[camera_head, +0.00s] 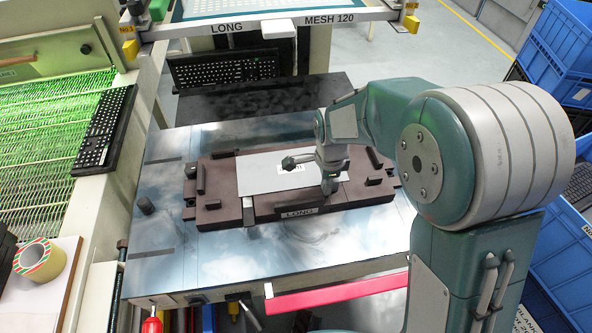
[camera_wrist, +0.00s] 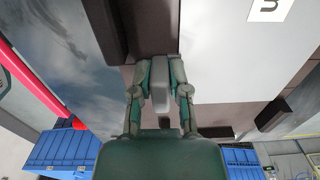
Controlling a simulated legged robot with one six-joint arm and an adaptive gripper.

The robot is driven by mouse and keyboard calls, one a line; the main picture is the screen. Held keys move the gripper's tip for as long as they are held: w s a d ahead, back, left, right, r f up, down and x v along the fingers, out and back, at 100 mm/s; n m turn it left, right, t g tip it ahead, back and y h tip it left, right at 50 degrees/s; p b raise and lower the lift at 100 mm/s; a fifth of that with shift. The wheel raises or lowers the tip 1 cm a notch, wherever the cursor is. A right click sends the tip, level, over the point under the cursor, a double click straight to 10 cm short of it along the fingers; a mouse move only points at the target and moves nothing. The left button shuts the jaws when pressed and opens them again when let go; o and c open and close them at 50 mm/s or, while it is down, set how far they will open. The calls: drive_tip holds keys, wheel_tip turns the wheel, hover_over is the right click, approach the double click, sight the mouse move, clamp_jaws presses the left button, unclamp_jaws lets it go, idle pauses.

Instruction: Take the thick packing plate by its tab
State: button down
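A flat pale grey plate (camera_head: 262,180) with a small white label lies on the dark brown fixture (camera_head: 215,213) marked LONG. It also shows in the wrist view (camera_wrist: 222,65), where part of its label is in view. Its thickness cannot be judged. A narrow pale strip (camera_head: 248,211) stands at the fixture's front edge, below the plate's left corner; I cannot tell whether it is the plate's tab.
Dark blocks (camera_head: 200,176) stand up around the fixture. A screen frame (camera_head: 245,27) marked LONG, MESH 120 is behind. A keyboard (camera_head: 222,67) lies at the back, another (camera_head: 104,128) at left. A tape roll (camera_head: 40,259) is at lower left. Blue crates (camera_head: 562,45) stand right.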

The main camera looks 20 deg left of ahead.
idle(0.3)
drive_tip(key=shift+r, duration=0.3)
wheel_tip(320, 180, up, 2)
drive_tip(key=shift+r, duration=0.15)
drive_tip(key=s+a+r, duration=0.7)
drive_tip(key=a+r, duration=0.3)
drive_tip(key=a, duration=0.2)
